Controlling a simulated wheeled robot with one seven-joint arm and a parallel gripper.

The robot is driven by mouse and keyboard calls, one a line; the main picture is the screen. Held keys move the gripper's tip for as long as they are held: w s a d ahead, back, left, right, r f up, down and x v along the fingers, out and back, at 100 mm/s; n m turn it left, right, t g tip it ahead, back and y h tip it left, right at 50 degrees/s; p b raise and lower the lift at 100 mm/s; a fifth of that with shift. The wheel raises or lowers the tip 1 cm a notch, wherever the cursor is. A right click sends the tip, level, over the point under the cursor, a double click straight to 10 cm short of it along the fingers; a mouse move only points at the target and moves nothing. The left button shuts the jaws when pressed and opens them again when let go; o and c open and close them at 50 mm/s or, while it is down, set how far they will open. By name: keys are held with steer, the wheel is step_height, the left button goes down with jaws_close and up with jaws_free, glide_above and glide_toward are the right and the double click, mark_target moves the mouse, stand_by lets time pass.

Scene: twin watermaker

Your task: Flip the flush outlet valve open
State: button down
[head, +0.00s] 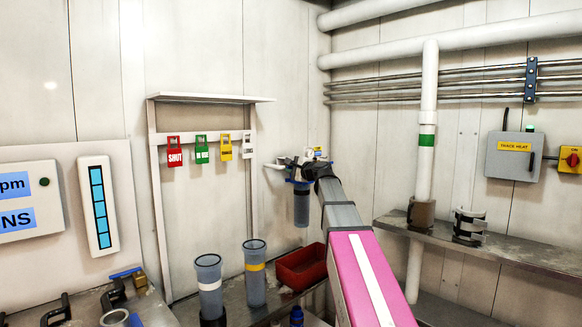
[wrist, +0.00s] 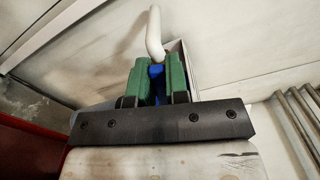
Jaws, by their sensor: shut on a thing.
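My gripper (wrist: 157,85) has two green fingers closed on a narrow blue piece (wrist: 156,72) in the wrist view. The blue piece looks like a valve handle, but most of it is hidden between the fingers. A white bent pipe (wrist: 154,35) rises just beyond it. In the head view my pink and grey arm reaches to the back corner. The gripper end there is small and partly hidden, beside a blue-topped filter housing (head: 301,205) and a short white pipe stub (head: 274,167). I cannot tell the valve's position.
A red bin (head: 301,266) sits on the bench below the gripper. Two grey filter canisters (head: 208,285) (head: 255,275) stand left of it. Hanging tags (head: 201,149) are on a rack behind. A steel shelf (head: 500,250) runs along the right wall. A blue-handled brass valve (head: 138,279) is at lower left.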

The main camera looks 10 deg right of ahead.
steer(key=shift+s+f+n, duration=0.1)
steer(key=shift+f+n, duration=0.2)
steer(key=shift+n, duration=0.4)
steer(key=shift+f+n, duration=0.25)
steer(key=shift+n, duration=0.45)
steer(key=c, duration=1.4)
jaws_free()
steer(key=v, duration=1)
steer(key=shift+s+d, duration=0.2)
steer(key=shift+s, duration=0.15)
